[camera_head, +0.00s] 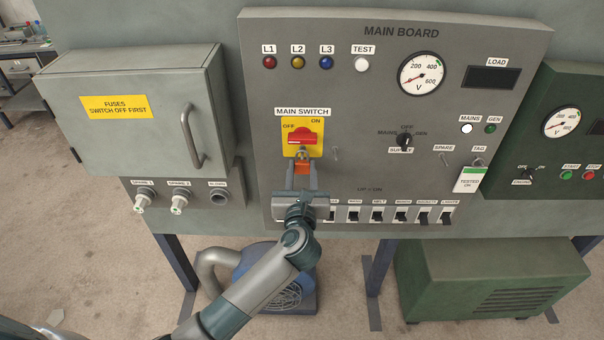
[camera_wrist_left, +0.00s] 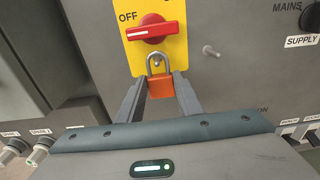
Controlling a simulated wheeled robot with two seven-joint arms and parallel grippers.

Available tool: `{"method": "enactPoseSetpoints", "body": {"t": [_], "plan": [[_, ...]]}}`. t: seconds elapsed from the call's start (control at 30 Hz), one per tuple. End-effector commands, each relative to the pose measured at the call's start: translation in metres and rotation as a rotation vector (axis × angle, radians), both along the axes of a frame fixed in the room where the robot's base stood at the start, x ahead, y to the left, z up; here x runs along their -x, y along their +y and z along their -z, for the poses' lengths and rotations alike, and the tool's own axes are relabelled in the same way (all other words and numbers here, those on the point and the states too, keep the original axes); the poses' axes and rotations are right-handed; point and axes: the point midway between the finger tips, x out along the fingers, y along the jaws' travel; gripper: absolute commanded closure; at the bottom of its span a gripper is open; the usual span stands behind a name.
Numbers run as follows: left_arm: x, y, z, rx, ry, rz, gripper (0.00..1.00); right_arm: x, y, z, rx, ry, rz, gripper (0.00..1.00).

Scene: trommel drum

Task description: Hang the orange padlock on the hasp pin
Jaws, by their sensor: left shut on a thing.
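The orange padlock (camera_wrist_left: 160,86) is upright with its grey shackle on top, just below the red switch handle (camera_wrist_left: 150,29). In the head view its orange body (camera_head: 303,169) shows between the jaws. My left gripper (camera_head: 302,172) is shut on the padlock body, with one finger on each side in the left wrist view (camera_wrist_left: 160,90). The shackle overlaps the lower edge of the yellow switch plate (camera_wrist_left: 180,53). A small metal part shows at the shackle opening, perhaps the hasp pin; I cannot tell whether the shackle is around it. My right gripper is out of view.
A bare metal peg (camera_head: 336,153) sticks out right of the switch. A row of breakers (camera_head: 400,215) lies below and right of my gripper. A grey fuse box (camera_head: 130,110) with a handle stands left. A tag (camera_head: 470,179) hangs farther right.

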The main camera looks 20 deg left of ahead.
Motion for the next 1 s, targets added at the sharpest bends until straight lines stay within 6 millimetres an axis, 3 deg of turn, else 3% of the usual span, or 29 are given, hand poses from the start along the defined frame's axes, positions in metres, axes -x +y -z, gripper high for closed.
{"method": "enactPoseSetpoints", "body": {"t": [0.9, 0.93, 1.0], "plan": [[-0.0055, 0.0015, 0.0036, 0.000, 0.000, 0.000, 0.93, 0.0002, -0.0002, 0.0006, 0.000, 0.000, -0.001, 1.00], [-0.0055, 0.0015, 0.0036, 0.000, 0.000, 0.000, 0.60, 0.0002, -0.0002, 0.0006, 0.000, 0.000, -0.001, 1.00], [-0.0055, 0.0015, 0.0036, 0.000, 0.000, 0.000, 0.46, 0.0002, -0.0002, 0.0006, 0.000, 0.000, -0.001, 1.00]]}}
